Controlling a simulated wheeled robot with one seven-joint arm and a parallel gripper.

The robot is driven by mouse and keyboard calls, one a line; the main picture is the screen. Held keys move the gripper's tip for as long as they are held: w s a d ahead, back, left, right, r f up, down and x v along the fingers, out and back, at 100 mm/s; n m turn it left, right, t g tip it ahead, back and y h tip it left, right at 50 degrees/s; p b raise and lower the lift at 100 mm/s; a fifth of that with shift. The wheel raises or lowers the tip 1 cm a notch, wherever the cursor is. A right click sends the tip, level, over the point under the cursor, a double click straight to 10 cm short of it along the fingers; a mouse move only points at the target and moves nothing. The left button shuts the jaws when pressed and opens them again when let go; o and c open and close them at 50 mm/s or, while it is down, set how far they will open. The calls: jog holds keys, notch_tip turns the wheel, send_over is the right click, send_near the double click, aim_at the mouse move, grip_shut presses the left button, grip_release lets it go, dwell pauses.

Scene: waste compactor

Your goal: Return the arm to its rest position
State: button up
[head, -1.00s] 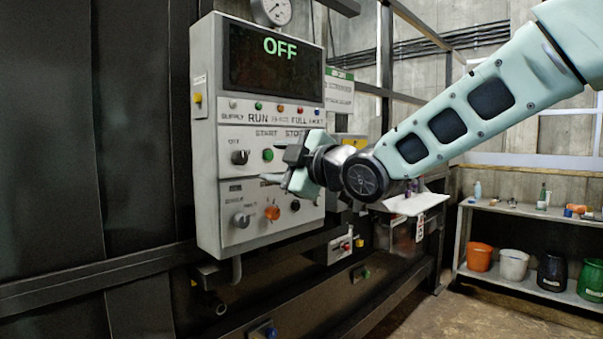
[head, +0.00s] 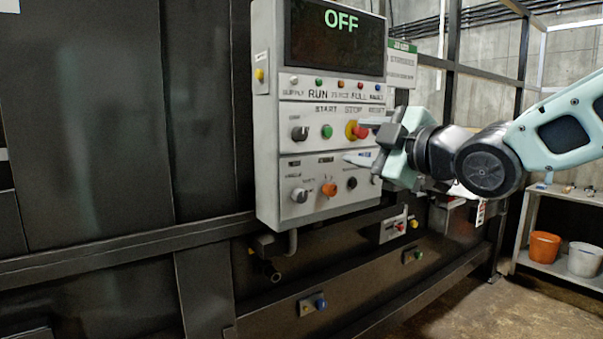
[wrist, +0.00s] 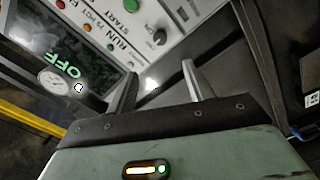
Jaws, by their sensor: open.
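My gripper (head: 358,141) is at the right side of the grey control panel (head: 266,190), in front of its right-hand knobs in the head view. Its two fingers point left toward the panel. In the wrist view my gripper (wrist: 158,82) shows two fingers spread apart with nothing between them. The panel also shows tilted in the wrist view (wrist: 176,30). I cannot tell whether a fingertip touches it. My pale green arm (head: 560,135) reaches in from the right edge. The panel's display (head: 335,40) reads OFF.
A dark compactor wall (head: 100,130) fills the left. Below the panel are a dark rail (head: 130,240) and a small switch box (head: 395,228). A shelf (head: 550,270) with an orange bucket (head: 544,246) and a white bucket (head: 583,260) stands at the right. Some floor is clear there.

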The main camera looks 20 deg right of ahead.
jog(key=s+a+f+m+g+h, duration=0.1)
jog(key=s+a+f+m+g, duration=0.3)
jog(key=f, duration=0.6)
jog(key=s+a+f+m+g+h, duration=0.1)
jog(key=s+a+f+g, duration=0.4)
jog(key=f, duration=0.4)
jog(key=s+a+f+m+g+h, duration=0.1)
jog(key=s+f+g, duration=0.3)
jog(key=s, duration=0.4)
jog(key=s+a+f+m+g+h, duration=0.2)
jog(key=s+f+g, duration=0.2)
jog(key=s, duration=0.4)
jog(key=shift+s+f, duration=0.25)
jog(key=shift+f, duration=0.6)
